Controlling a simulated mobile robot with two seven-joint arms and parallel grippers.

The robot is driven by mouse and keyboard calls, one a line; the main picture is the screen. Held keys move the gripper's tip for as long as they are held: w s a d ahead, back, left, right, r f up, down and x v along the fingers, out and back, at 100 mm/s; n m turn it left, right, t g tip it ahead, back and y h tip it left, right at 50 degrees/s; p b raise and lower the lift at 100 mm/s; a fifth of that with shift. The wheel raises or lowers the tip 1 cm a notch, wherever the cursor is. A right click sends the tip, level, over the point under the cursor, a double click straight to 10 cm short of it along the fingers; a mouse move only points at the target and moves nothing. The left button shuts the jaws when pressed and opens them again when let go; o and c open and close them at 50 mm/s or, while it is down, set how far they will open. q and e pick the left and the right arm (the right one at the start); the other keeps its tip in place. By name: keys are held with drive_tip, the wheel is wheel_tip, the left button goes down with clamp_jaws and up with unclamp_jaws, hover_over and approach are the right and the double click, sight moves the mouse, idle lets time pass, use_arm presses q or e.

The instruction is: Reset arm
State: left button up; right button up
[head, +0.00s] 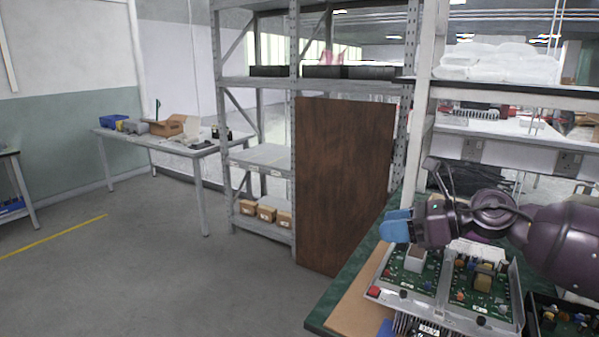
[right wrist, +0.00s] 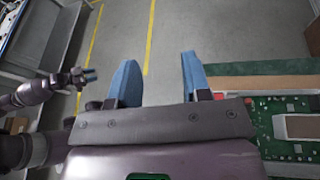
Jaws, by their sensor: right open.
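My right gripper (head: 397,226) is at the right in the head view, its blue fingertips above the far left part of the workbench. In the right wrist view it (right wrist: 158,78) is open, with nothing between its two blue fingers and the grey floor beyond them. My left gripper (right wrist: 88,75) shows small at the left of the right wrist view, clear of the bench; its jaw opening is too small to tell. It is outside the head view. The metal tray with green circuit boards (head: 452,285) lies on the bench below my right arm.
The green-topped workbench (head: 340,291) has a brown board (head: 358,300) along its left edge. A dark box of parts (head: 562,318) is at the lower right. A tall brown panel (head: 343,185) leans by grey shelving (head: 255,82). The floor (head: 150,270) at left is open.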

drive_tip(key=s+d+f+n+t+h+p, duration=0.1)
drive_tip(key=s+d+f+n+t+h, duration=0.15)
drive_tip(key=s+f+n, duration=0.55)
drive_tip(key=s+d+f+n+t+h+p, duration=0.15)
drive_tip(key=s+f+n+t+h, duration=0.25)
drive_tip(key=f+n, duration=0.65)
drive_tip(key=s+d+f+n+t+h, duration=0.35)
drive_tip(key=s+f+n, duration=0.35)
drive_tip(key=n, duration=0.4)
drive_tip(key=s+d+f+m+g+h, duration=0.1)
drive_tip(key=s+f+m+g, duration=0.1)
drive_tip(key=s+f, duration=0.3)
drive_tip(key=s+d+f+m+g+h, duration=0.1)
drive_tip(key=s+f, duration=0.4)
drive_tip(key=s, duration=0.5)
drive_tip(key=shift+s+d+m+g+h+p, duration=0.15)
drive_tip(key=shift+s+m+g+h+p, duration=0.15)
drive_tip(key=shift+m+g+h, duration=0.35)
